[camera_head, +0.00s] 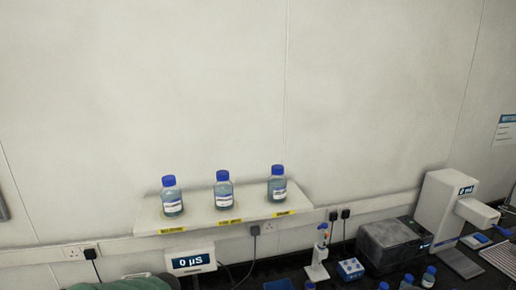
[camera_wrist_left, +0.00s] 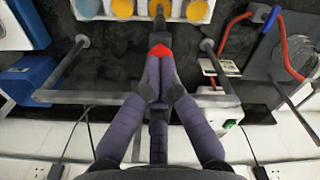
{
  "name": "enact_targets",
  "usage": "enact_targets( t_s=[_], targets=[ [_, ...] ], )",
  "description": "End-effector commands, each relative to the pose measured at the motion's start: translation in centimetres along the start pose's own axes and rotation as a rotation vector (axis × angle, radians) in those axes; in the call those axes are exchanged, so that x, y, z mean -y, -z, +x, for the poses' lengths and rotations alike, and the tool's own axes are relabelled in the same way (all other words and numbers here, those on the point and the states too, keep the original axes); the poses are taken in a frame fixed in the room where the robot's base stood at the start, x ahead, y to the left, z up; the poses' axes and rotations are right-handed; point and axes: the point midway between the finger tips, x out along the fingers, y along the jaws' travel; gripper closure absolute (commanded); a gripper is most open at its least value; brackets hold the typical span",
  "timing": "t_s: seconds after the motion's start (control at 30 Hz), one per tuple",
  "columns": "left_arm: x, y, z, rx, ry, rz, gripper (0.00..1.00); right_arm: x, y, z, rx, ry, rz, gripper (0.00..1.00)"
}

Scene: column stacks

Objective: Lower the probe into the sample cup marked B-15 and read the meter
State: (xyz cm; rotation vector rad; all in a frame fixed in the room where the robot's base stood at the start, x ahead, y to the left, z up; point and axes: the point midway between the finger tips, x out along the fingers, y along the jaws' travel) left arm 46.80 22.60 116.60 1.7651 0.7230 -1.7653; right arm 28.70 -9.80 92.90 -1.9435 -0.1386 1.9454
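In the left wrist view, my left gripper (camera_wrist_left: 160,90) has its fingers drawn together at the tips. A dark rod with a red part (camera_wrist_left: 160,51), which looks like the probe, is at the fingertips and points to the top edge. Past its end, sample cups (camera_wrist_left: 122,8) with yellow-orange contents stand in a pale holder, cut off by the frame. No B-15 mark is readable. In the head view the meter (camera_head: 190,261) at the lower left reads 0 µS. Neither gripper shows in the head view; my right gripper is out of sight.
Three blue-capped bottles (camera_head: 223,190) stand on a wall shelf (camera_head: 240,215). To the right are a pipette stand (camera_head: 317,262), a blue rack (camera_head: 350,268), a dark grey box (camera_head: 394,245) and a white instrument (camera_head: 441,205). Red tubing (camera_wrist_left: 284,45) lies right in the wrist view.

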Motion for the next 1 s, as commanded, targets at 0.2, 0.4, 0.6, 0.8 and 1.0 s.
enact_targets(
  t_s=[0.2, 0.4, 0.6, 0.8, 1.0],
  targets=[
    [0.0, 0.0, 0.9, 0.0, 0.0, 0.0, 1.0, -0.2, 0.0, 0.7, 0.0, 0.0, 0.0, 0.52],
    [0.0, 0.0, 0.8, 0.0, 0.0, 0.0, 1.0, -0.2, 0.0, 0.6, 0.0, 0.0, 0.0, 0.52],
    [0.0, 0.0, -0.3, -0.001, 0.0, 0.0, 1.0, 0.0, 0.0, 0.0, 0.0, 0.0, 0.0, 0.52],
    [0.0, 0.0, -1.8, -0.001, -0.001, 0.0, 1.0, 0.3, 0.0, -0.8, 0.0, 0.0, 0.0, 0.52],
    [0.0, 0.0, -3.1, -0.001, -0.001, 0.0, 1.0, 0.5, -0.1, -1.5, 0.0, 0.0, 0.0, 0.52]
  ],
)
